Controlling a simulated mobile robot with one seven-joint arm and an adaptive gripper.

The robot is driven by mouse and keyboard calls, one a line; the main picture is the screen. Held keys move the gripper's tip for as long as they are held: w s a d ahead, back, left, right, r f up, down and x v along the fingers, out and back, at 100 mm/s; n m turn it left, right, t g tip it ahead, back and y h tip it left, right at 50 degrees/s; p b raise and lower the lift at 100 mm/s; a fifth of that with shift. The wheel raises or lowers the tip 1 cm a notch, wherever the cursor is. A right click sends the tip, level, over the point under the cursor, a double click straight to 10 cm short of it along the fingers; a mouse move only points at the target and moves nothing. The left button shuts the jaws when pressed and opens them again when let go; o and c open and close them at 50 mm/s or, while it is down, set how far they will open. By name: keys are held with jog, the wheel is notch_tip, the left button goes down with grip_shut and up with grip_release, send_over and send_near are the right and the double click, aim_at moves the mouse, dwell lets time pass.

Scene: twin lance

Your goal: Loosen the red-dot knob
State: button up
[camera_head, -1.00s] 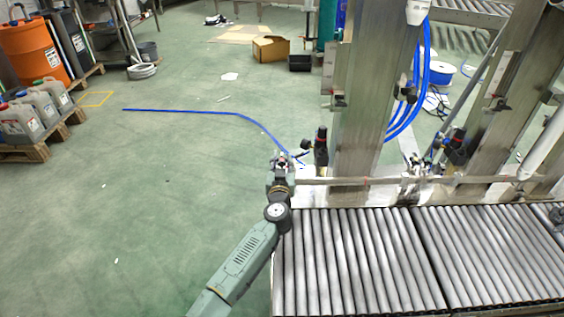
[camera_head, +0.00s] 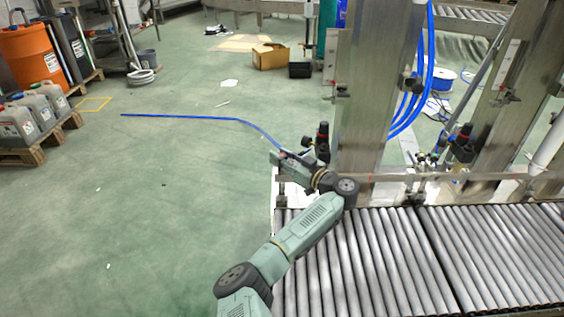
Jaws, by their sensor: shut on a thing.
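My arm reaches up from the bottom centre, and its end part lies across the near side of the machine post, over the rail's left end. My gripper (camera_head: 283,155) is at the left end of that part, tiny and partly hidden by my own wrist.
A roller conveyor (camera_head: 400,255) fills the lower right, with a steel post (camera_head: 368,100) behind it. Open floor extends left.

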aim_at(286, 159)
jog(key=shift+n+g+y+b, duration=0.35)
jog(key=shift+n+g+y, duration=0.15)
jog(key=shift+g, duration=0.1)
jog(key=o, duration=1.2)
jog(key=shift+v, duration=3.7)
